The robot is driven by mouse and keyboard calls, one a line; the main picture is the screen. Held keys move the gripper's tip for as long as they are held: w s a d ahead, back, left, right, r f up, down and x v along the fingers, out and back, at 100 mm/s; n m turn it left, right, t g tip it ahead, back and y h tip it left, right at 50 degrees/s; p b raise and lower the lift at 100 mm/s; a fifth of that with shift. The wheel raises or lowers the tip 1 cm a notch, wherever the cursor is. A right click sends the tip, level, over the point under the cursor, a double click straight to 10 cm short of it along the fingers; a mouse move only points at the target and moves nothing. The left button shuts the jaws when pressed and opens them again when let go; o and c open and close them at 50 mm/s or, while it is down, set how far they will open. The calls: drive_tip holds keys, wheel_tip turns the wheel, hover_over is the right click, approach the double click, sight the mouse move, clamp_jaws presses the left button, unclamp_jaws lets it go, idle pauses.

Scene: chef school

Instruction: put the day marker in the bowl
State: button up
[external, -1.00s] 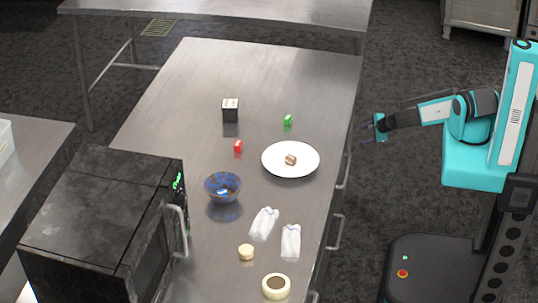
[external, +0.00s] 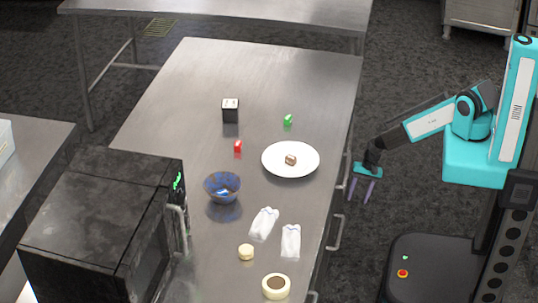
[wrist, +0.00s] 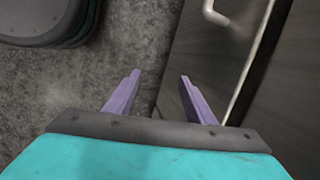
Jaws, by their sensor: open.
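The blue bowl (external: 223,188) stands on the steel table left of the white plate. A small blue-and-white item (external: 223,193) lies inside it. I cannot tell for certain which thing is the day marker. Small candidates on the table are a red piece (external: 238,146) above the bowl and a green piece (external: 288,120) above the plate. A dark block with a white top (external: 230,110) stands farther back. My gripper (external: 360,192) is open and empty, pointing down beside the table's right edge. In the wrist view my gripper (wrist: 160,76) shows two purple fingers apart with nothing between them.
The white plate (external: 290,169) holds a small brown item (external: 291,160). Two white cloth-like items (external: 264,223), a pale round piece (external: 246,252) and a round tape-like ring (external: 276,287) lie nearer. A microwave (external: 100,235) stands at left. The table's far end is clear.

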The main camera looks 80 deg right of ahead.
drive_tip(key=s+a+r+n+g+h+b, duration=0.1)
drive_tip(key=s+a+r+n+g+b, duration=0.2)
drive_tip(key=s+a+n, duration=0.5)
drive_tip(key=s+a+r+n+g+h+b, duration=0.1)
drive_tip(key=s+a+n+g, duration=0.4)
drive_tip(key=a, duration=0.9)
drive_tip(key=shift+s+r+n+h+b, duration=0.3)
drive_tip(key=shift+s+r+n+b, duration=0.65)
drive_tip(key=shift+s+n, duration=0.65)
